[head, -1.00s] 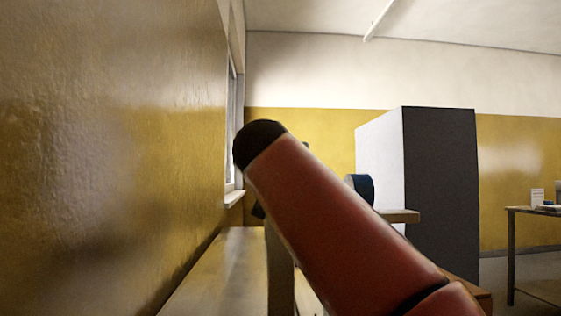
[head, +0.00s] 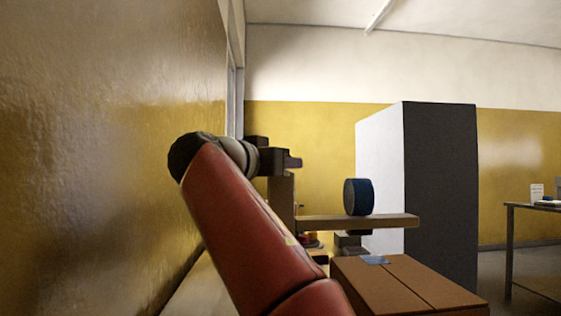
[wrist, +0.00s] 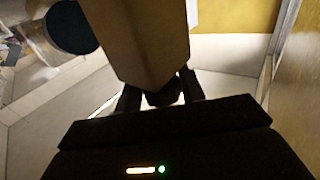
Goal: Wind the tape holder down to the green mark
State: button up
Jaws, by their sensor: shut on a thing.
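The tape holder is a flat wooden arm (head: 390,221) reaching right from an upright wooden post (head: 282,205). A blue tape roll (head: 359,196) stands on it, and shows dark at the top left of the wrist view (wrist: 72,28). My gripper (head: 285,160) is at the top of the post, partly behind my red arm. In the wrist view its fingers close on a small dark knob (wrist: 163,94) beside the post (wrist: 148,40). I cannot make out the green mark in either view.
A brown wooden box (head: 410,285) with a small blue patch (head: 373,260) stands below the holder. A yellow wall (head: 110,150) runs close on the left. A tall white and dark cabinet (head: 438,180) is behind, and a table (head: 530,207) at the right.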

dwell(0.3)
jog(key=o, duration=0.9)
jog(key=shift+o, duration=0.2)
jog(key=b+v, duration=0.1)
jog(key=v, duration=0.6)
jog(key=shift+s+a, duration=0.3)
